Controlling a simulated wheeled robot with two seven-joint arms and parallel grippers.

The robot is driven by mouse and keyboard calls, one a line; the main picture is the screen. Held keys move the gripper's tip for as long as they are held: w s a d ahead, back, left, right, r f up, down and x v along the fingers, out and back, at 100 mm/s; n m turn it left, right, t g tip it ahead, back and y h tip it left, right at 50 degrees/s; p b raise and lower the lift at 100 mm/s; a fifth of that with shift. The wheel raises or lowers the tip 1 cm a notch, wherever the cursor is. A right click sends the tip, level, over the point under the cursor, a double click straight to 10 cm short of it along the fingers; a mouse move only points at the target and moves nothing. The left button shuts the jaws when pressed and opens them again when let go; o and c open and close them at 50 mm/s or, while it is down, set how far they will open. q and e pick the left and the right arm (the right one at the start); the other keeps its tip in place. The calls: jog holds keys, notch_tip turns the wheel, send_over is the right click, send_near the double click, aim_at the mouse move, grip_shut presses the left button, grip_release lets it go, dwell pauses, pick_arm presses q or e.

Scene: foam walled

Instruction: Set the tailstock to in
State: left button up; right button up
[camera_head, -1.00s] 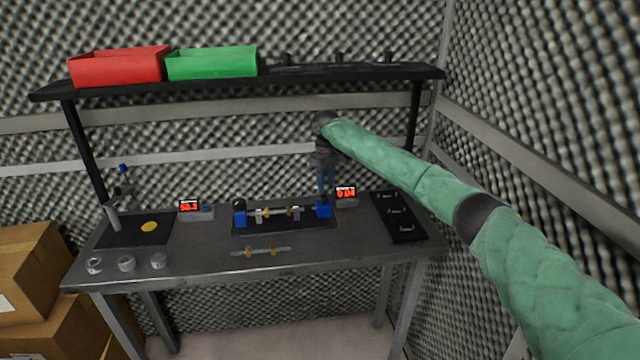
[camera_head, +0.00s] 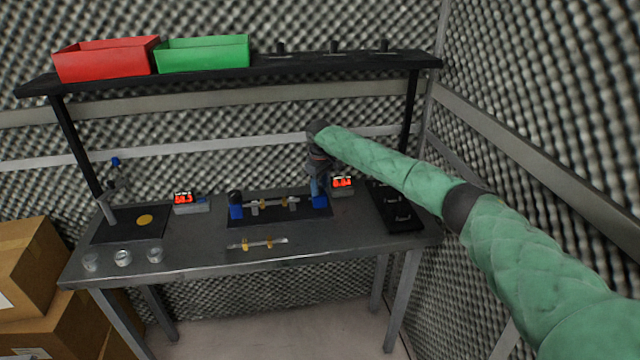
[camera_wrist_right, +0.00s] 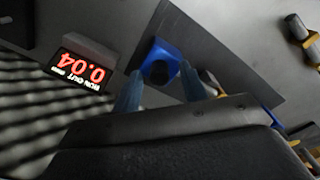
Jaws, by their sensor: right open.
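A fixture with a shaft between two blue blocks stands on the bench. Its right blue block (camera_head: 320,203), which appears to be the tailstock, also shows in the right wrist view (camera_wrist_right: 153,56) with a dark round knob (camera_wrist_right: 158,72) on it. My right gripper (camera_head: 315,196) is directly above this block. In the right wrist view its two blue fingers (camera_wrist_right: 160,76) are open, one on each side of the knob. I cannot tell whether they touch it. The left blue block (camera_head: 236,211) is at the fixture's other end. My left gripper is not in view.
A red-digit display (camera_head: 342,183) stands close to the right of the gripper. A loose shaft (camera_head: 257,243) lies in front of the fixture. A black tray (camera_head: 398,208) lies at the right. A shelf (camera_head: 330,64) with red and green bins spans above the bench.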

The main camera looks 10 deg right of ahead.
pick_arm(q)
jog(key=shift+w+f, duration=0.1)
pick_arm(e)
jog(key=shift+w+f, duration=0.1)
jog(key=shift+f, duration=0.15)
jog(key=shift+r, duration=0.1)
grip_shut()
jog(key=shift+a, duration=1.35)
grip_release()
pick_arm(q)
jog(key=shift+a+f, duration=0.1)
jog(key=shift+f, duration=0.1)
